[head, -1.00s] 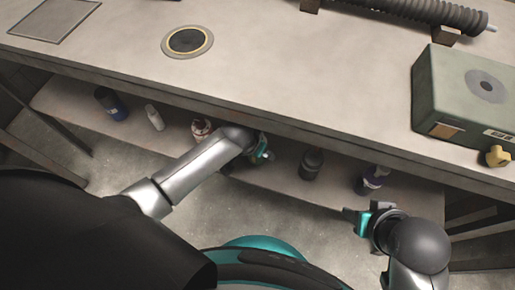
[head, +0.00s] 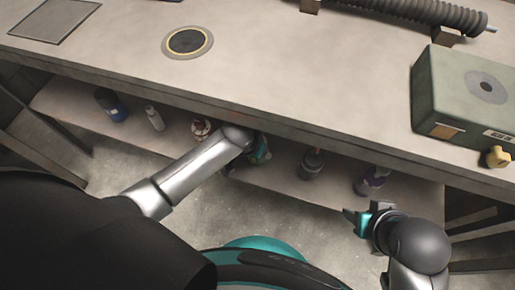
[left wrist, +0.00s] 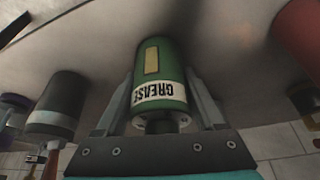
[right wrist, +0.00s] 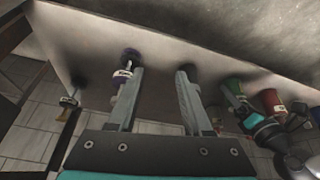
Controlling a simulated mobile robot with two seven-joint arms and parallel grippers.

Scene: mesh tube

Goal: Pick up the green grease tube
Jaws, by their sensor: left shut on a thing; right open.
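The green grease tube (left wrist: 158,70) stands between the two fingers of my left gripper (left wrist: 160,95) in the left wrist view, its white GREASE label facing the camera and its narrow dark end towards the palm. The fingers are shut on it from both sides. I cannot tell whether its wide end touches the shelf. In the head view my left gripper (head: 261,150) is at the lower shelf, and the tube is mostly hidden. It also shows in the right wrist view (right wrist: 234,88). My right gripper (right wrist: 160,78) is open and empty, in front of the shelf.
The lower shelf (head: 225,150) lies under the workbench top (head: 260,75), whose front edge overhangs it. A dark bottle (head: 311,166) and a purple-labelled bottle (head: 370,182) stand right of my left gripper. A red container (left wrist: 301,35) is close on the other side.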

